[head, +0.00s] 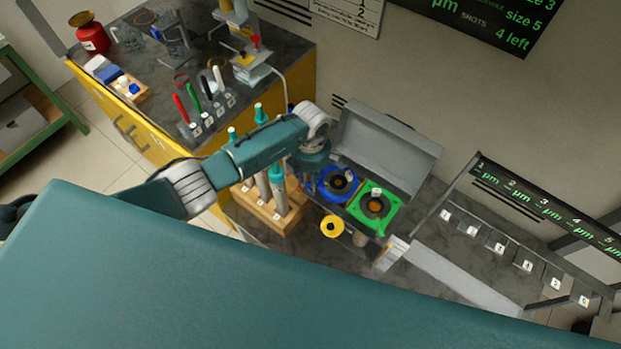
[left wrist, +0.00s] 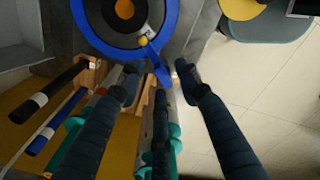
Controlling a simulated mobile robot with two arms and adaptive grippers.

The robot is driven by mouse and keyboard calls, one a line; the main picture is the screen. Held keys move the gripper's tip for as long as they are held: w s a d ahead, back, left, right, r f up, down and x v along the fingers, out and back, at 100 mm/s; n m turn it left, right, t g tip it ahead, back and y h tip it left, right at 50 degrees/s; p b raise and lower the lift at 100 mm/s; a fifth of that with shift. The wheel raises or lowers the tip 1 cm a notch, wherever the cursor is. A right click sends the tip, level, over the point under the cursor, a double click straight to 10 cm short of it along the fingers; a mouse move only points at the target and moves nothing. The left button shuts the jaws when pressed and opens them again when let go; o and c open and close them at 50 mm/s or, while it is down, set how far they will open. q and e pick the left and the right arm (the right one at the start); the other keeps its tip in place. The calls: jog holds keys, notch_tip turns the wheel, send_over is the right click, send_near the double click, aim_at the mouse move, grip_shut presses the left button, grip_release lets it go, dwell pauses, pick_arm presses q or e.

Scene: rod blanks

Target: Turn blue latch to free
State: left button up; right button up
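The blue ring (head: 337,183) with a dark disc and orange centre sits on the bench in the head view, left of a green square one (head: 376,207). In the left wrist view the blue ring (left wrist: 83,22) fills the top, and its short blue latch lever (left wrist: 161,74) points down near a small yellow knob (left wrist: 143,41). My left gripper (left wrist: 159,80) is open, with dark fingertips on either side of the lever and a gap visible at the right. Whether the left fingertip touches it is unclear. In the head view the arm hides these fingertips. My right gripper is not in view.
A wooden rack (head: 262,207) with teal-topped rods stands beside the blue ring; handles lie below the gripper in the wrist view. A grey open lid (head: 385,140) stands behind. A yellow disc (head: 332,226) is in front. Numbered slots (head: 500,246) lie to the right.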

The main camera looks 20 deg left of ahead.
pick_arm(q)
grip_shut()
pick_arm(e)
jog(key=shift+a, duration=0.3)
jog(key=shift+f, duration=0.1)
pick_arm(q)
jog(key=shift+f+m+b, duration=0.1)
jog(key=shift+m+b, duration=0.2)
jog(key=shift+b, duration=0.25)
jog(key=m+b, duration=0.7)
jog(key=b, duration=0.2)
jog(key=shift+d+f+m+b, duration=0.1)
jog(key=shift+f+m+b, duration=0.05)
jog(key=shift+m+b, duration=0.85)
jog(key=shift+b, duration=0.25)
jog(key=shift+r+m, duration=0.25)
jog(key=shift+m, duration=0.05)
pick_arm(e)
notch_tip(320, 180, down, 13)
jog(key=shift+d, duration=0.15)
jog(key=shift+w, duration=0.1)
